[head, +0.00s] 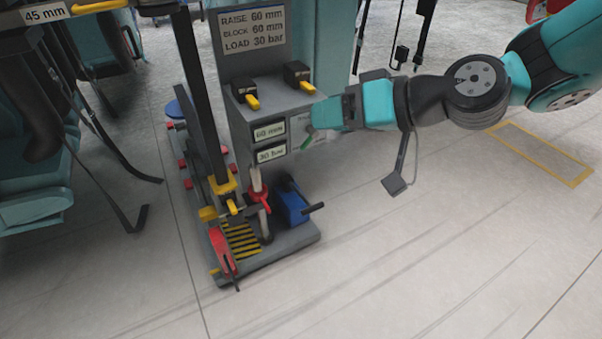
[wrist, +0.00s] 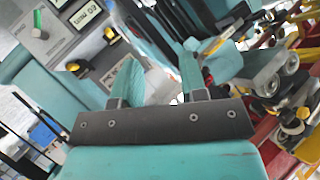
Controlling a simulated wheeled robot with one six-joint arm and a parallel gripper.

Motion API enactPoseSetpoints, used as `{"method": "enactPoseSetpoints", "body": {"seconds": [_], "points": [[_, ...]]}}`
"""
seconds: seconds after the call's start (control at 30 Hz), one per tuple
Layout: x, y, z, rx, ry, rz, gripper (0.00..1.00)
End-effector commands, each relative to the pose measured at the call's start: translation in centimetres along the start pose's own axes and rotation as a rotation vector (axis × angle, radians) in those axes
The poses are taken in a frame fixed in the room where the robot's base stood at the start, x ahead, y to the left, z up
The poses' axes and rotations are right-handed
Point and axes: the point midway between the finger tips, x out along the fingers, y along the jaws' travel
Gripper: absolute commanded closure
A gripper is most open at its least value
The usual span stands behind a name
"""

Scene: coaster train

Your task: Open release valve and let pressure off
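The grey lifting stand (head: 262,115) has a "60 mm" readout (head: 269,132) and a "30 bar" readout (head: 271,154) on its front. A red fitting (head: 258,196) is on the upright below. No label tells which is the release valve. My gripper's fingers (wrist: 157,75) are apart, with nothing visible held between them.
Two black boxes with yellow levers (head: 252,101) (head: 303,86) top the stand. A blue pump body (head: 290,207) with a black handle is at its base. Teal train seats (head: 35,210) stand left.

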Motion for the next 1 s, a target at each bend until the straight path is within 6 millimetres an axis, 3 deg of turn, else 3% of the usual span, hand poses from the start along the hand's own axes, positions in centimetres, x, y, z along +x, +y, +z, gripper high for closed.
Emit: {"method": "enactPoseSetpoints", "body": {"seconds": [0.03, 0.2, 0.4, 0.5, 0.67, 1.0], "points": [[3.4, 3.8, 2.7, 0.027, 0.074, -0.009, 0.61], [9.4, 12.5, 5.6, 0.120, 0.360, 0.017, 0.61], [13.1, 21.9, 10.0, 0.239, 0.608, 0.130, 0.61], [13.8, 24.8, 11.6, 0.280, 0.681, 0.182, 0.61], [13.9, 26.8, 12.5, 0.310, 0.731, 0.226, 0.61], [14.4, 26.9, 10.8, 0.314, 0.733, 0.230, 0.61]]}}
